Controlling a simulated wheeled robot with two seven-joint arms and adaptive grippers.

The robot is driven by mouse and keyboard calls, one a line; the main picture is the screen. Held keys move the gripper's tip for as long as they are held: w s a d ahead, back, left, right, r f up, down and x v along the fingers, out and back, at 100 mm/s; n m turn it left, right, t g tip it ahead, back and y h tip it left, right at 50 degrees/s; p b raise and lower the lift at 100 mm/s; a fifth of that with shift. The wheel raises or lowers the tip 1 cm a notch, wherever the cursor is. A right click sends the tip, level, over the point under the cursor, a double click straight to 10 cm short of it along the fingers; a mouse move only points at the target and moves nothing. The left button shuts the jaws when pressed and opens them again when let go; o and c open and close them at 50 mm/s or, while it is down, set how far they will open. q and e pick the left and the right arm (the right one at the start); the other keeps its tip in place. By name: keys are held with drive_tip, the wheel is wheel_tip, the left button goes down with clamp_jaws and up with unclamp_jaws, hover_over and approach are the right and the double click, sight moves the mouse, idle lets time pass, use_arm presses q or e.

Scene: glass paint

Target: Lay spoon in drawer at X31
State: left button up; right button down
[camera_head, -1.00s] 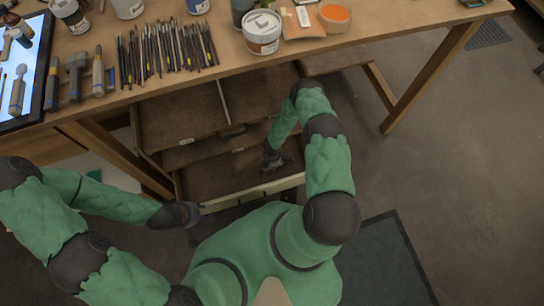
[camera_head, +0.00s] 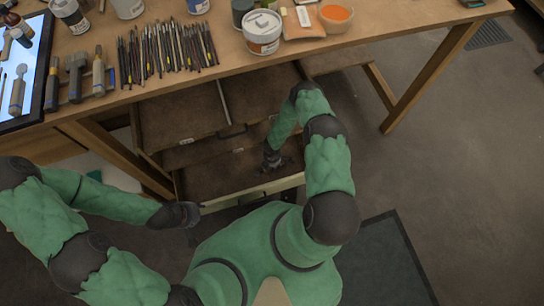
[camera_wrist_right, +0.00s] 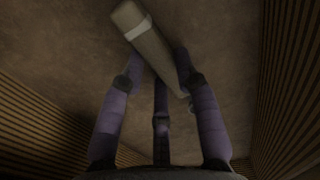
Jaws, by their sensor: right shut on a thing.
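My right gripper (camera_head: 272,163) is down inside the open lower drawer (camera_head: 215,180), near its right side. In the right wrist view the purple fingers of this gripper (camera_wrist_right: 160,85) are shut on a beige-grey, handle-like piece with a pale band, which I take to be the spoon (camera_wrist_right: 150,45). It slants over the brown drawer floor; its bowl does not show, and I cannot tell if it touches the floor. My left gripper (camera_head: 190,213) is at the left end of the drawer's pale front; its fingers are too dark to judge. Drawer labels are too small to read.
Another open drawer (camera_head: 180,115) lies above and behind, under the workbench (camera_head: 290,55). Brushes (camera_head: 165,50), paint tubs (camera_head: 262,33) and tools fill the bench top. Slatted drawer walls (camera_wrist_right: 285,90) rise close on both sides of my right gripper.

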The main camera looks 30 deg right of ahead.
drive_tip(key=shift+f, duration=0.1)
idle(0.7)
drive_tip(key=c, duration=0.8)
unclamp_jaws()
drive_tip(key=shift+c, duration=0.2)
drive_tip(key=shift+o, duration=0.3)
drive_tip(key=o, duration=0.6)
